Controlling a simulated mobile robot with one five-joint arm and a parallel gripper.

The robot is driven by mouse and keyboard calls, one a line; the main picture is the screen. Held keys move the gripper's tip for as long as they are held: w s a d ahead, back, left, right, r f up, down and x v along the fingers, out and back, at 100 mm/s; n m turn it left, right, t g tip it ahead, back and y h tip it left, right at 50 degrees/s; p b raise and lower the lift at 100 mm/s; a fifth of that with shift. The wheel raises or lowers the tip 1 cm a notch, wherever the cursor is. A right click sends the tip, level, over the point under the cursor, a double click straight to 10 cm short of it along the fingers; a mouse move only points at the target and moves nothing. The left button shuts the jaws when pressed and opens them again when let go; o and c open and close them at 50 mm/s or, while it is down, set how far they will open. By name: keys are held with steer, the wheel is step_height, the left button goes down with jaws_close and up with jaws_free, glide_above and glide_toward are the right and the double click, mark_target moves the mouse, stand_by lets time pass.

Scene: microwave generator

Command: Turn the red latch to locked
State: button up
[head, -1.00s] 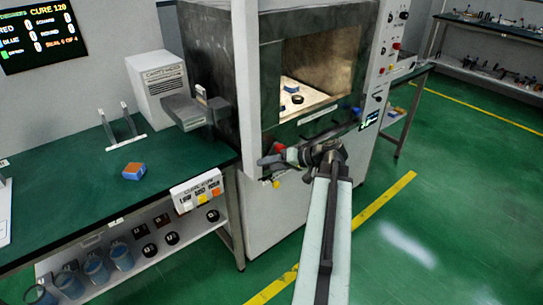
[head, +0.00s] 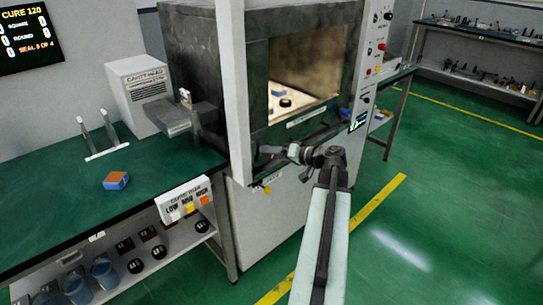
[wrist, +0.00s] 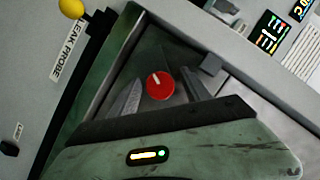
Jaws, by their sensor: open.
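The red latch (wrist: 160,85) is a round red knob with a pale mark near its upper edge, seen in the wrist view. My gripper (wrist: 163,98) is open, with one grey finger to each side of the knob in the picture. I cannot tell whether either finger touches it. In the head view my gripper (head: 268,152) is at the front of the dark chamber, below its opening. The red latch is hidden there behind my gripper and wrist.
A yellow knob (wrist: 70,8) sits by the leak probe label (wrist: 68,40). The open chamber (head: 300,70) holds small blue and dark parts. A green bench (head: 70,205) with an orange-topped blue block (head: 116,180) stands at left. The floor at right is clear.

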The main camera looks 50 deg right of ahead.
jaws_close()
steer(key=shift+w+d, duration=0.1)
steer(key=shift+w, duration=0.05)
steer(key=shift+m+b, duration=0.3)
steer(key=shift+f+m+t+y+b, duration=0.2)
steer(key=shift+m+t+y+b, duration=0.25)
steer(key=shift+m+b, duration=0.3)
steer(key=m+t+y+b, duration=0.1)
steer(key=m+b, duration=0.1)
steer(key=m+t+b, duration=0.1)
steer(key=m+b, duration=0.2)
steer(key=shift+y, duration=0.35)
steer(key=m+t+b, duration=0.1)
steer(key=m+b, duration=0.1)
steer(key=m, duration=0.1)
steer(key=m+t+b, duration=0.1)
steer(key=m+b, duration=0.1)
steer(key=m, duration=0.1)
steer(key=shift+a+m, duration=0.2)
steer(key=shift+m, duration=0.05)
steer(key=shift+d+r+m+t+h+b, duration=0.1)
steer(key=shift+m+t+h+b, duration=0.3)
steer(key=shift+m, duration=0.45)
steer(key=shift+r+m+t+h+b, duration=0.1)
steer(key=shift+m+t+h+b, duration=0.1)
steer(key=shift+m+t+b, duration=0.45)
